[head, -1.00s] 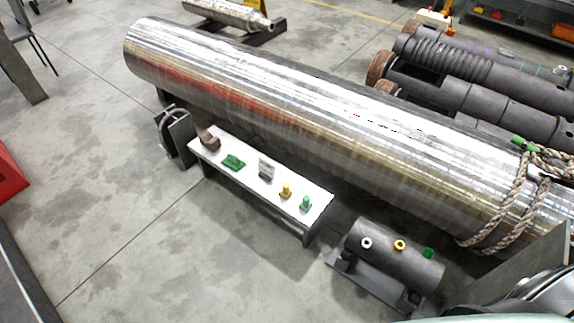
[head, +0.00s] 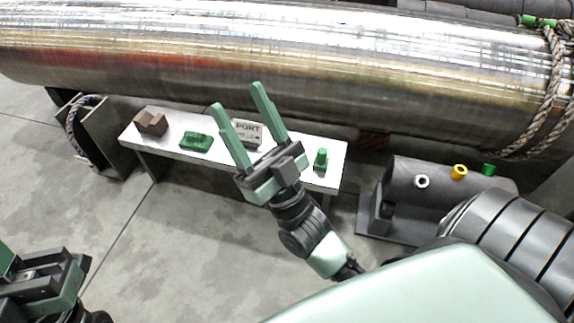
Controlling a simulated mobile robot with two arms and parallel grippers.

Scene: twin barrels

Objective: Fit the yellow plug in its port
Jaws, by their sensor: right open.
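The yellow plug does not show now; my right gripper covers the part of the white bench between the sign and the green plug, where it stood earlier. My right gripper (head: 236,96) is open, its two green fingers apart and nothing seen between them, over the bench in the head view. The yellow-ringed port (head: 459,172) is on top of the dark barrel (head: 408,176), right of the bench, between a white ring (head: 422,182) and a green fitting (head: 489,169). My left gripper (head: 45,278) is partly in view at the lower left, away from the bench.
The white bench (head: 172,152) also holds a brown block (head: 151,122), a green part (head: 196,142), a grey sign reading PORT (head: 247,131) and a green plug (head: 321,160). A large steel cylinder (head: 330,65) lies behind it. Floor in front is bare.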

